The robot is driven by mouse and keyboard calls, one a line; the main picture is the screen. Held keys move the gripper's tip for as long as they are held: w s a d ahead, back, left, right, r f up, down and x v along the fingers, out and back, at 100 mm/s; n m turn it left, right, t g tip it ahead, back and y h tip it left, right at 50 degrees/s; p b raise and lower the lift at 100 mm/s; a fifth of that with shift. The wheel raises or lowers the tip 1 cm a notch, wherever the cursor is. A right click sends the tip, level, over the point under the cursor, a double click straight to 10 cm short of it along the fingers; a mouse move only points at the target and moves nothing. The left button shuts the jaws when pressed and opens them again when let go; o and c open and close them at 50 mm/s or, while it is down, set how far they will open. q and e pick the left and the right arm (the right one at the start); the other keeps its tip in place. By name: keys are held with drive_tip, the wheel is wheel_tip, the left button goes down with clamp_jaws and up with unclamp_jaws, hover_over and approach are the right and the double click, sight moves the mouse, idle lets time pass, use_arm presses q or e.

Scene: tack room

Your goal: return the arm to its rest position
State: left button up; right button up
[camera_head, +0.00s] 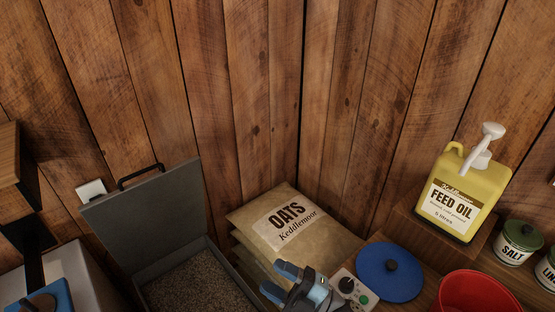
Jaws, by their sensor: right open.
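My right gripper (277,280) is at the bottom centre of the head view, with its two blue-tipped fingers spread apart and nothing between them. It shows in front of the lower part of the stacked oats sacks (290,220); I cannot tell whether it touches them. The rest of my right arm is cut off by the lower picture edge. My left gripper is not in view.
Left of the gripper stands an open grey bin (140,225) holding grain (195,290). Close to its right are a control box (352,288), a blue lid (390,272) and a red bucket (475,292). A yellow feed oil jug (464,190) and a salt tin (518,243) stand farther right.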

drive_tip(key=s+d+f+m+t+h, duration=0.2)
drive_tip(key=d+f+m+t+h, duration=0.5)
drive_tip(key=d+f+m+h, duration=0.75)
drive_tip(key=s+d+f+m+g+h, duration=0.2)
drive_tip(key=s+d+f+m+g, duration=0.2)
drive_tip(key=s+m, duration=0.3)
drive_tip(key=shift+s+d+f+m+g+h, duration=0.4)
drive_tip(key=shift+s+d, duration=0.2)
drive_tip(key=shift+s, duration=0.3)
